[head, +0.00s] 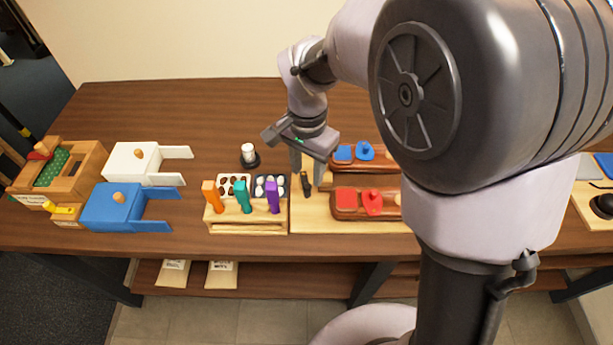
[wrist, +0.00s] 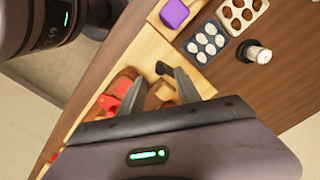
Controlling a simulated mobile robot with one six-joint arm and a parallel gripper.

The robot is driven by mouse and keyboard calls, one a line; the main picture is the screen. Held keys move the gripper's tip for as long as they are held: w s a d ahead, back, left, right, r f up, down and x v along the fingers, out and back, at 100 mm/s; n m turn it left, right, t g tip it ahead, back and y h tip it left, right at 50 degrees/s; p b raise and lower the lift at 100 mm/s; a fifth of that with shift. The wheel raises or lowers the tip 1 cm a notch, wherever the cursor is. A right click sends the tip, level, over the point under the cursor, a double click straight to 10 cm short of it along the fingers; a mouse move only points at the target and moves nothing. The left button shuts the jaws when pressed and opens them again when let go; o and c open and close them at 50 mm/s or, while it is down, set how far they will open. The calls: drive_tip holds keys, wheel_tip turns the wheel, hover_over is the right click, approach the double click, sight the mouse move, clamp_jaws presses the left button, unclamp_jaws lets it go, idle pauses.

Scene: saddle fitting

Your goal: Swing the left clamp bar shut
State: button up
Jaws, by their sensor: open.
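My gripper (head: 307,181) is open over the left end of the wooden fixture board (head: 300,218). In the wrist view, my gripper (wrist: 160,82) has its two fingers apart. A small dark-ended piece (wrist: 163,68), which looks like the end of the left clamp bar, shows between and just beyond the fingertips. In the head view a dark tip (head: 305,184) shows between the fingers. I cannot tell whether the fingers touch it. The brown saddle body with a red pad (head: 346,198) lies to the right of the fingers. The rest of the clamp bar is hidden.
A second brown body with a blue pad (head: 343,153) lies behind. A rack with orange, teal and purple handles (head: 240,228) stands left of the board. A black-and-white bottle (head: 249,154) stands behind it. My arm covers the board's right side.

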sight(307, 185)
wheel_tip(307, 185, down, 6)
drive_tip(key=shift+r+b, duration=0.1)
drive_tip(key=shift+b, duration=0.7)
clamp_jaws()
